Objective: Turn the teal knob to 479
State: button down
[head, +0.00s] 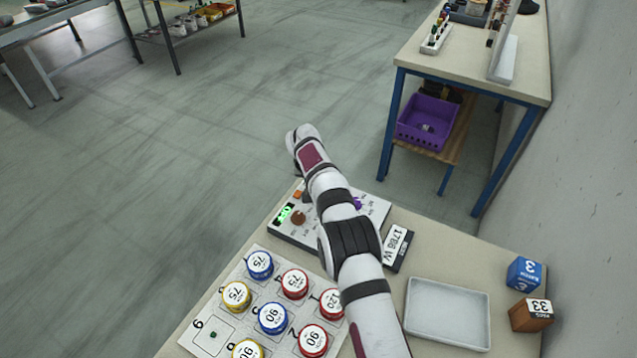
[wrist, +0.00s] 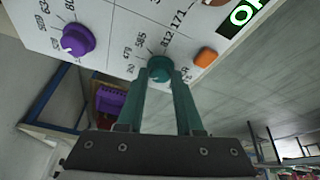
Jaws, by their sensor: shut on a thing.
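The teal knob (wrist: 160,66) is on a white control panel (wrist: 118,40) in the wrist view, with printed numbers around it. My gripper (wrist: 160,76) is shut on this knob, one green finger on each side. The knob's pointer is too small to read against the numbers. In the head view the panel (head: 376,210) lies at the far edge of the table, and my arm hides the teal knob and my gripper.
A purple knob (wrist: 78,40) and an orange button (wrist: 205,57) flank the teal knob. A green display (head: 284,214) is on the panel's left. Round numbered tins (head: 273,318), a "1786 W" block (head: 397,247) and a white tray (head: 412,318) are nearby.

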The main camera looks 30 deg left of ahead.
jog(key=shift+m+h, duration=0.3)
jog(key=shift+m, duration=0.3)
jog(key=c, duration=0.6)
grip_release()
jog(key=shift+o, duration=0.2)
jog(key=v, duration=1.5)
jog(key=shift+s+r, duration=0.25)
jog(key=shift+r, duration=0.1)
